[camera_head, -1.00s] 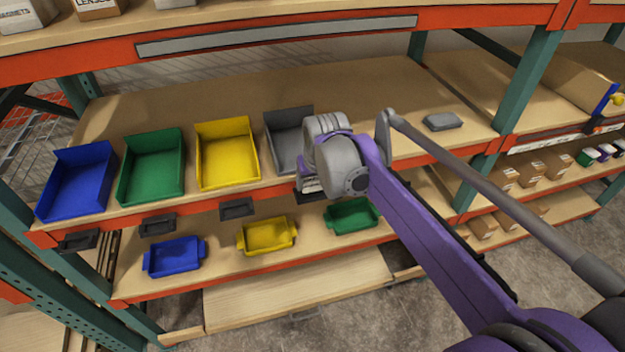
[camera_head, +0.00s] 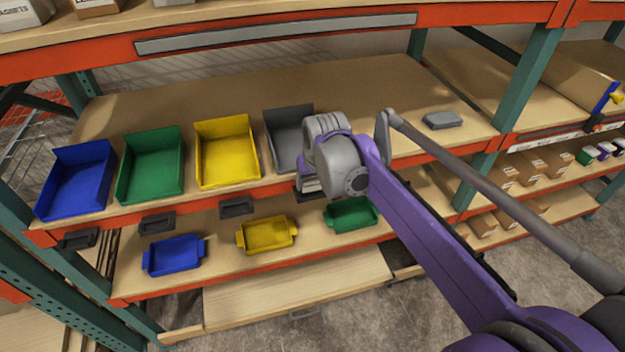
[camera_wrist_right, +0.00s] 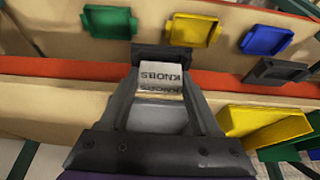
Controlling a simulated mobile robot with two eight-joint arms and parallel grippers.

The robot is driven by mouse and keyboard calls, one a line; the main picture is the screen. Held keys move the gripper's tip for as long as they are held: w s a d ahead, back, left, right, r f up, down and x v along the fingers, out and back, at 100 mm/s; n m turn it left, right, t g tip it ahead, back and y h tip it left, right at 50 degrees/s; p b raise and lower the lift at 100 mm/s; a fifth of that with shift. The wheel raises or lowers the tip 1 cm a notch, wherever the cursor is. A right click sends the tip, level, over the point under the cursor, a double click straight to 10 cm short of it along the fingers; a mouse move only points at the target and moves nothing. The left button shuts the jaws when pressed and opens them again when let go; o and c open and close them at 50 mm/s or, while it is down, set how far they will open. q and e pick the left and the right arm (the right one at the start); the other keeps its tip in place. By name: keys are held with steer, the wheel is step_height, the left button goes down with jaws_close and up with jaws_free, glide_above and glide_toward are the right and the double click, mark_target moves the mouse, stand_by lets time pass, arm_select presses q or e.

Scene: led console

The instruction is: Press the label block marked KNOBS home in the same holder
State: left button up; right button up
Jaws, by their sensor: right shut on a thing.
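The label block (camera_wrist_right: 161,75) marked KNOBS is pale with dark lettering and shows in the right wrist view between my right gripper's fingers. My right gripper (camera_wrist_right: 163,84) is shut on it. The block's far end is at a dark holder (camera_wrist_right: 163,52) on the shelf's front edge; I cannot tell how deep it sits. In the head view my right gripper (camera_head: 308,186) is at the shelf edge below the grey bin (camera_head: 288,128), and the wrist and gripper hide most of the block and holder. My left gripper is not in view.
Blue (camera_head: 77,180), green (camera_head: 152,167) and yellow (camera_head: 227,153) bins stand left of the grey one. Other dark holders, such as one below the yellow bin (camera_head: 237,207), line the edge. Small blue, yellow and green trays (camera_head: 352,214) sit on the shelf below.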

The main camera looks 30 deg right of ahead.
steer(key=shift+f+b, duration=0.3)
steer(key=shift+f, duration=0.3)
stand_by(0.7)
steer(key=o, duration=1.4)
steer(key=shift+s, duration=0.1)
steer(key=d+v, duration=0.1)
steer(key=v, duration=1)
steer(key=shift+a+p, duration=0.35)
steer(key=shift+p, duration=0.05)
